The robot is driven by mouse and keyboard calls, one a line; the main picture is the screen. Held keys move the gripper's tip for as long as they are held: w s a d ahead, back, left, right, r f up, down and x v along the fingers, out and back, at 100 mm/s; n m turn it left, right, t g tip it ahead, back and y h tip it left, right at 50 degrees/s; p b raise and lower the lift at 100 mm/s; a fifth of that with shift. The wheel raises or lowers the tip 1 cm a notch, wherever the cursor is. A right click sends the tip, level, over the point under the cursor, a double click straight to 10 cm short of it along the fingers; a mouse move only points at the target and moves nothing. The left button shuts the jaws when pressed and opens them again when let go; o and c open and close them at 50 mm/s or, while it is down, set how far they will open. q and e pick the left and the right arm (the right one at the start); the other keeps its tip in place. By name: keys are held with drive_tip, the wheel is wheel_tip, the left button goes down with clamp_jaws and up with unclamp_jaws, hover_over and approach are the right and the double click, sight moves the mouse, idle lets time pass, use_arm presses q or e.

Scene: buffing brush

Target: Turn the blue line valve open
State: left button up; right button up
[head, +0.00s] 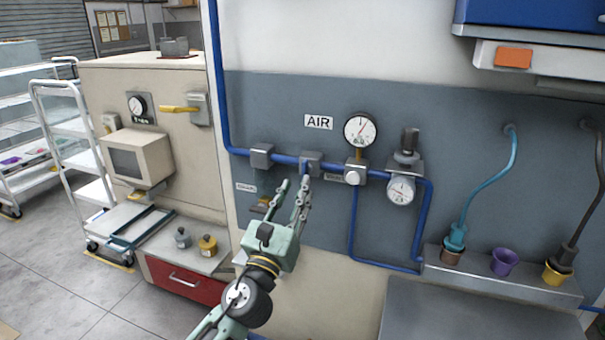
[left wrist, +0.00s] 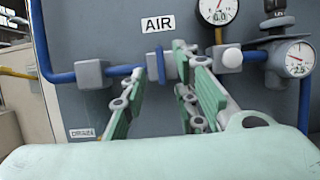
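The blue line (head: 285,160) runs along the wall under the AIR sign (head: 319,122). Its valve (head: 311,160) is a grey block with a small blue handle, partly behind my left gripper's fingertips. In the left wrist view the blue handle (left wrist: 161,66) stands roughly upright, across the pipe. My left gripper (head: 296,181) is open, just in front of and slightly below the valve. In the left wrist view its fingers (left wrist: 160,75) are spread with the handle between them in the picture. I cannot tell whether they touch it. My right gripper is not in view.
Right of the valve are a pressure gauge (head: 361,131) on a fitting and a regulator with a second gauge (head: 401,189). A grey pipe block (head: 262,156) is to the left. A shelf with coloured cups (head: 504,263) and hoses is at right. A beige cabinet (head: 170,140) stands at left.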

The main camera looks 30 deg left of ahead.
sight(303, 174)
use_arm(q)
drive_tip(key=p+x, duration=0.1)
drive_tip(key=x, duration=0.4)
drive_tip(key=shift+d+f, duration=0.1)
drive_tip(key=shift+c, duration=0.2)
clamp_jaws()
